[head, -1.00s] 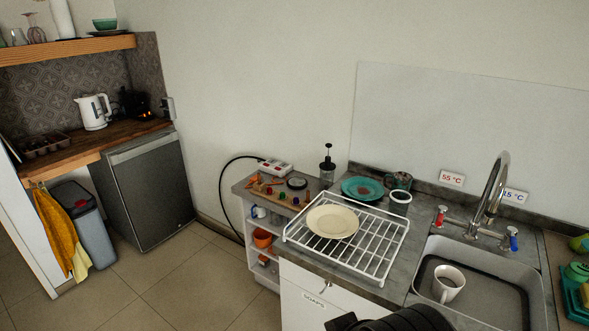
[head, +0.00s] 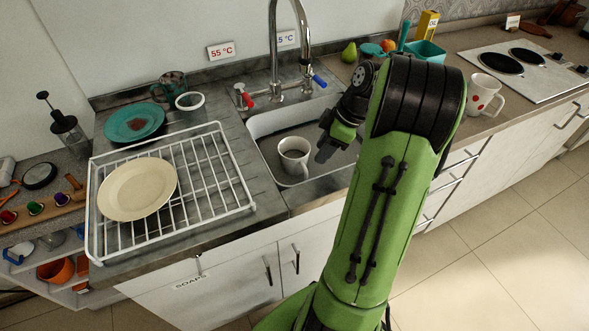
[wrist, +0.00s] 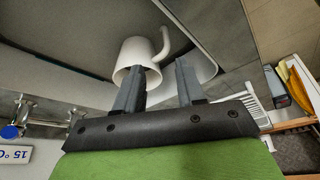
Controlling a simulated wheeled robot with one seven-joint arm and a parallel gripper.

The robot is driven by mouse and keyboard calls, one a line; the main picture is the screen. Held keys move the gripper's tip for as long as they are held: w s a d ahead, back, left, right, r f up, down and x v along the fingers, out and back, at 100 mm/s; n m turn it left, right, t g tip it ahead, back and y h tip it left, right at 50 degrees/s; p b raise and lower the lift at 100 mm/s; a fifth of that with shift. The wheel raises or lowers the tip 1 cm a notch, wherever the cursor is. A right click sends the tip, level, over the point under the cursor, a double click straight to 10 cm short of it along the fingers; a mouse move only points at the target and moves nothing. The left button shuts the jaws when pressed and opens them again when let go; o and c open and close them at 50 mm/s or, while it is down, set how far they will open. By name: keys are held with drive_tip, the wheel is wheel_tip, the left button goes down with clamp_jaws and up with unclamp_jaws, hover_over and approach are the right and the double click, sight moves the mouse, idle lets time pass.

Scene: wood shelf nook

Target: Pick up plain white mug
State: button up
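My gripper (head: 324,150) is just right of the mug, above the sink. In the wrist view my gripper (wrist: 160,68) is open, with nothing held between its fingers. The left finger overlaps the mug's rim; I cannot tell whether it touches. The fingertips are partly hidden by my arm in the head view.
The sink (head: 262,130) has walls around the mug, with a tall faucet (head: 274,50) behind it. A white rack (head: 221,181) with a cream plate (head: 138,189) stands left. A red-dotted white mug (head: 484,95) is on the right counter.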

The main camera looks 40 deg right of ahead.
sight(297, 166)
drive_tip(key=b+x, duration=0.1)
drive_tip(key=x, duration=0.3)
drive_tip(key=b+x, duration=0.2)
drive_tip(key=x, duration=0.2)
drive_tip(key=shift+s+a+f, duration=0.1)
drive_tip(key=shift+a+f, duration=0.2)
drive_tip(key=shift+f, duration=0.05)
drive_tip(key=shift+r, duration=0.1)
drive_tip(key=shift+c, duration=0.2)
clamp_jaws()
idle(0.6)
